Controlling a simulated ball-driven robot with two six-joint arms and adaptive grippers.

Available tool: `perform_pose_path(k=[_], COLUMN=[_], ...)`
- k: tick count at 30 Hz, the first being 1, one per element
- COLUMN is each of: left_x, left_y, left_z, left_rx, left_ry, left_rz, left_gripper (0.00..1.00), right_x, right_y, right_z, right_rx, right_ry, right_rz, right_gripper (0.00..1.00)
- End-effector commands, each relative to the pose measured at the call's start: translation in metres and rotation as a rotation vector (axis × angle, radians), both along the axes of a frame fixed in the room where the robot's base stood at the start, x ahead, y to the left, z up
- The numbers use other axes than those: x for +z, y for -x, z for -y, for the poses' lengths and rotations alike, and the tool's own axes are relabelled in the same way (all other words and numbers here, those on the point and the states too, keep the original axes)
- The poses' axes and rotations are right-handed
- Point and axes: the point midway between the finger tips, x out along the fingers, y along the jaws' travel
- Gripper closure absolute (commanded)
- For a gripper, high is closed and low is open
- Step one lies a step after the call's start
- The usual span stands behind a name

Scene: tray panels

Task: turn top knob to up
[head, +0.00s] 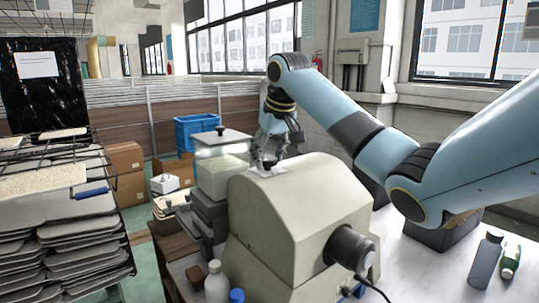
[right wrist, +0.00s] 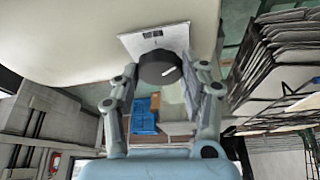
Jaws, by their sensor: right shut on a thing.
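The top knob (right wrist: 158,70) is a round black dial with a white pointer line, set on a pale label plate (right wrist: 150,38) on the cream machine (head: 300,215). In the right wrist view its pointer slants toward the upper right. My right gripper (head: 273,152) reaches down to the top of the machine, and in the right wrist view its two fingers (right wrist: 165,75) are on either side of the knob, shut on it. In the head view the knob (head: 270,163) is small and partly hidden by the gripper. My left gripper is not in view.
A dark side motor (head: 350,245) with a cable sticks out of the machine. Bottles (head: 216,282) stand in front, and a grey bottle (head: 486,262) is at the right. A rack of trays (head: 60,215) fills the left. A blue crate (head: 197,132) is behind.

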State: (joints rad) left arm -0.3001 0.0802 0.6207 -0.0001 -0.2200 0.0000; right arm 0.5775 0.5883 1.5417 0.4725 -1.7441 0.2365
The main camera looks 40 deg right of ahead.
Motion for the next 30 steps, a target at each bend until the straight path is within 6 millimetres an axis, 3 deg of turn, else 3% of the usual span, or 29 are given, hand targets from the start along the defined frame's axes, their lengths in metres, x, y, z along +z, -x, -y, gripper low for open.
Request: perform_pose_path(k=[30], left_x=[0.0], left_y=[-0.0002], left_z=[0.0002], left_rx=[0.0], left_ry=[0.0], left_rz=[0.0], left_gripper=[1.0], right_x=[0.0015], right_y=[-0.0059], right_z=[-0.0053], right_rx=[-0.963], right_ry=[-0.001], right_rz=[0.002], right_gripper=[0.88])
